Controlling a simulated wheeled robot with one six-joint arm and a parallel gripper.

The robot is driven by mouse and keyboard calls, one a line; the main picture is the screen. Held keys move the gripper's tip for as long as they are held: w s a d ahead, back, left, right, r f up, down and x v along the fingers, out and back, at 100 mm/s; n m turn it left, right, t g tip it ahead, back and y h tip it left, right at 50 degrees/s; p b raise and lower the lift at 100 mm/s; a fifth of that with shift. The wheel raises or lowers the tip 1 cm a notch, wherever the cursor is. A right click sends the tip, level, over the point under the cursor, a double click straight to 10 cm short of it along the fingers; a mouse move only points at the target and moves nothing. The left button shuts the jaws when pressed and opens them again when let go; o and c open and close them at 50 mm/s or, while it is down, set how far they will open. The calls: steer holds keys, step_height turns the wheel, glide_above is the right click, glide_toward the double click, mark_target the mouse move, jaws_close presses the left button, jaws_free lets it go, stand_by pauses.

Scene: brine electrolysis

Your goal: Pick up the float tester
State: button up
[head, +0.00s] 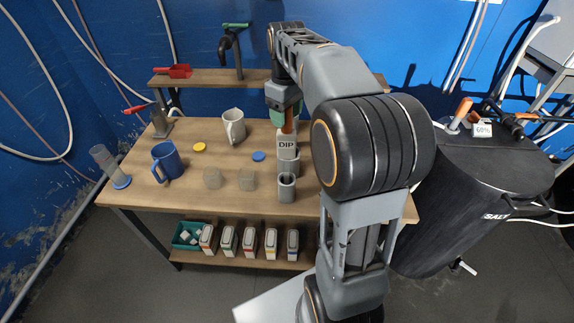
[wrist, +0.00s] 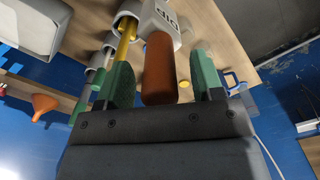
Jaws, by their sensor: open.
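A tool with an orange handle (head: 288,124) and a pale block marked DIP (head: 286,146) stands upright at a row of grey tube holders (head: 287,187) on the bench. No label names the float tester, so I cannot tell whether this is it. In the wrist view the orange handle (wrist: 158,72) lies between the green fingers of my gripper (wrist: 164,84). My gripper is open around it, with gaps visible at the sides. A yellow rod (wrist: 126,42) stands in a tube beside it. My arm hides part of the bench's right side.
On the wooden bench (head: 130,192) are a blue mug (head: 166,162), a white jug (head: 233,127), two translucent cubes and a clear cylinder (head: 108,165). A shelf below holds several small boxes. A black salt tank (head: 470,185) stands at the right.

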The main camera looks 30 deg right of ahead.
jaws_close()
stand_by(0.5)
